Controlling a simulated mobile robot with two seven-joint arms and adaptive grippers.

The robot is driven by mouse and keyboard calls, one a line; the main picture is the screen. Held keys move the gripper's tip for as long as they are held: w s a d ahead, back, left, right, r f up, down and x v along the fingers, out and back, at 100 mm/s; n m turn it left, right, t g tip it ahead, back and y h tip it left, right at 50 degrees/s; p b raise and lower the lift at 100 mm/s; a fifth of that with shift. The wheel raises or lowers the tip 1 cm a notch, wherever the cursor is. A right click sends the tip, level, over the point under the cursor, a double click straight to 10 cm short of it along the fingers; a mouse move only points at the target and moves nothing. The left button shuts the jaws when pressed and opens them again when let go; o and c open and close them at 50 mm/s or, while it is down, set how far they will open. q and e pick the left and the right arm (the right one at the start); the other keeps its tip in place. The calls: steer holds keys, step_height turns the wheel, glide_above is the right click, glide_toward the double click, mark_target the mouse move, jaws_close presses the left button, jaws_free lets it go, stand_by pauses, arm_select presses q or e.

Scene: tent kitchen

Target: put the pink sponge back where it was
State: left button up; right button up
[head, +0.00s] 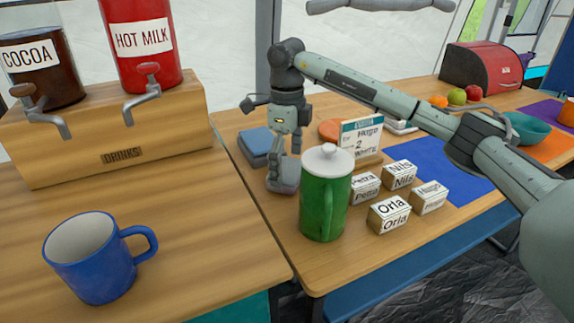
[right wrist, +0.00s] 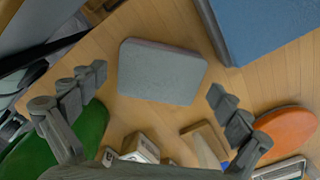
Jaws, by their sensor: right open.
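My right gripper (head: 286,158) points down over this block. In the right wrist view its fingers are spread, with the block between and beyond the fingertips. The gripper is open and holds nothing. A blue block (head: 257,145) lies just behind the grey one, and it also shows in the right wrist view (right wrist: 268,28). My left gripper is not in view.
A green pitcher (head: 322,205) with a white lid stands close in front of my right gripper. Name boxes (head: 389,215), a sign card (head: 361,140) and an orange disc (head: 329,129) are nearby. A blue mug (head: 85,262) and drinks dispenser (head: 110,140) are at left.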

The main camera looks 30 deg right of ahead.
mark_target(287, 169)
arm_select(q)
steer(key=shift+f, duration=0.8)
arm_select(e)
step_height(287, 169, up, 12)
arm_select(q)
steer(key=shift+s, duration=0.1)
